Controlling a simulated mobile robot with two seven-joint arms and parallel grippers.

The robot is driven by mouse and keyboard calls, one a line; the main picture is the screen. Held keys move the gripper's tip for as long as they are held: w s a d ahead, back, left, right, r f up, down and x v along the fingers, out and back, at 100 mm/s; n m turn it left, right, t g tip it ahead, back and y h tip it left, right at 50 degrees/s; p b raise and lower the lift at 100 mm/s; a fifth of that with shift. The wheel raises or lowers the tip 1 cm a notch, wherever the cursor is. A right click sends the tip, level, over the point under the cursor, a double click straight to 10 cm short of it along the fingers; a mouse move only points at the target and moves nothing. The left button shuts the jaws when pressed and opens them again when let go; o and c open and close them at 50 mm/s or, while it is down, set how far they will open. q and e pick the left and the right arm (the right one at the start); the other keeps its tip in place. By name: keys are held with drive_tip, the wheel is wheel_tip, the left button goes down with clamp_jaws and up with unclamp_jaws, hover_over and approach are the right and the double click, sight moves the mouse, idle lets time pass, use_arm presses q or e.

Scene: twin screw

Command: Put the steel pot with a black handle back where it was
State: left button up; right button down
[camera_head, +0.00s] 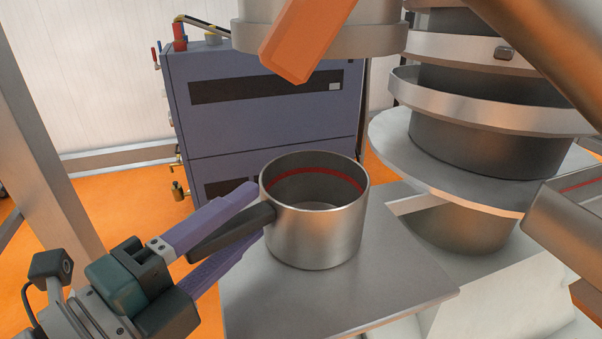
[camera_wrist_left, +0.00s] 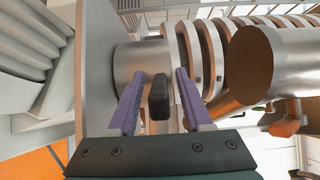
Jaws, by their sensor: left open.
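The steel pot (camera_head: 315,232) stands upright on a flat grey metal plate (camera_head: 390,290) in the head view. A red line runs around its inside, and its black handle (camera_head: 232,231) points left toward my left arm. My left gripper (camera_head: 250,222) is open, with its two purple fingers on either side of the handle. In the left wrist view the pot (camera_wrist_left: 133,65) is ahead, and the handle (camera_wrist_left: 160,97) lies between the spread fingers (camera_wrist_left: 158,100), with gaps on both sides. My right gripper is not in view.
A metal spout with an orange part (camera_head: 305,40) hangs above and behind the pot. A large ringed steel machine (camera_head: 480,140) stands at the right, with a metal tray (camera_head: 575,215) at the right edge. A purple-blue cabinet (camera_head: 260,110) stands behind. The plate's front is bare.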

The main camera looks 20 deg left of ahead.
sight(185, 256)
use_arm(q)
drive_tip(key=shift+r, duration=0.15)
drive_tip(key=shift+s+a, duration=0.1)
drive_tip(key=shift+s, duration=0.2)
drive_tip(key=v, duration=0.6)
drive_tip(key=shift+s, duration=0.15)
drive_tip(key=shift+s+a, duration=0.1)
drive_tip(key=shift+a, duration=0.2)
drive_tip(key=w+a+f+n+g+y, duration=0.1)
drive_tip(key=a+f+n+g+y, duration=0.2)
drive_tip(key=a+n+g+y, duration=0.75)
drive_tip(key=s+d+f+n+g+h, duration=0.3)
drive_tip(key=s+d+n, duration=0.5)
drive_tip(key=s, duration=0.3)
drive_tip(key=shift+d+f+n+h, duration=0.35)
drive_tip(key=shift+f+n+h, duration=0.2)
drive_tip(key=shift+h, duration=0.5)
